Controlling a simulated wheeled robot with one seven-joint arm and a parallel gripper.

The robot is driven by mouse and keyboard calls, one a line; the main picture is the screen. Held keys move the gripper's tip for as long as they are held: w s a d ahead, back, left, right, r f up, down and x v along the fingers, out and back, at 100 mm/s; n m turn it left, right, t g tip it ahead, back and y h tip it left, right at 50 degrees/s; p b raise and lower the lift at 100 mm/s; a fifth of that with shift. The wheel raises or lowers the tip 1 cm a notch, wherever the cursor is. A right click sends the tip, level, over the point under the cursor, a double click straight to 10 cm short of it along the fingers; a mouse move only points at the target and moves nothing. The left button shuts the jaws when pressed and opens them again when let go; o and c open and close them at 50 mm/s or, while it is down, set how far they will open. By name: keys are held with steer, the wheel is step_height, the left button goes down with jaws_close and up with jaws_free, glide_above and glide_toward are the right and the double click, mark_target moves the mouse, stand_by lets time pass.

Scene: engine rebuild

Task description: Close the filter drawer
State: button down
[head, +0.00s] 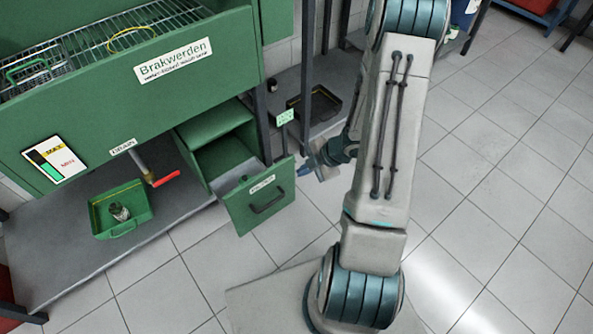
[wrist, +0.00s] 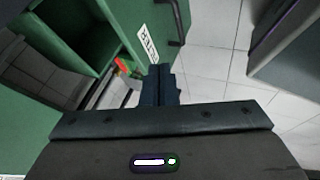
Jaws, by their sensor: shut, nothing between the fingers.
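The filter drawer (head: 259,203) is a green drawer with a white label and a dark handle, pulled out of the green cabinet under the bench. Its front also shows at the top of the wrist view (wrist: 122,17), with the label and the dark handle beside it. My gripper (head: 304,171) is just to the right of the drawer front, near its upper right corner. In the wrist view its dark fingers (wrist: 160,72) are together and empty, close below the label. I cannot tell whether they touch the drawer.
A green bench (head: 215,55) labelled Brakwerden stands above the drawer. A small green tray (head: 133,226) and a red valve handle (head: 166,179) are to the left. A dark tray (head: 322,108) lies on the shelf behind. The tiled floor (head: 500,200) at right is clear.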

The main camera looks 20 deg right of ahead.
mark_target(271, 176)
steer(key=w+a+f+b, duration=0.1)
steer(key=w+f, duration=0.1)
steer(key=w+a+f+b, duration=0.1)
steer(key=w+a+f, duration=0.1)
steer(key=w+a+f+b, duration=0.2)
steer(key=shift+w+a+f, duration=0.25)
steer(key=shift+w+f, duration=0.1)
steer(key=shift+f, duration=0.05)
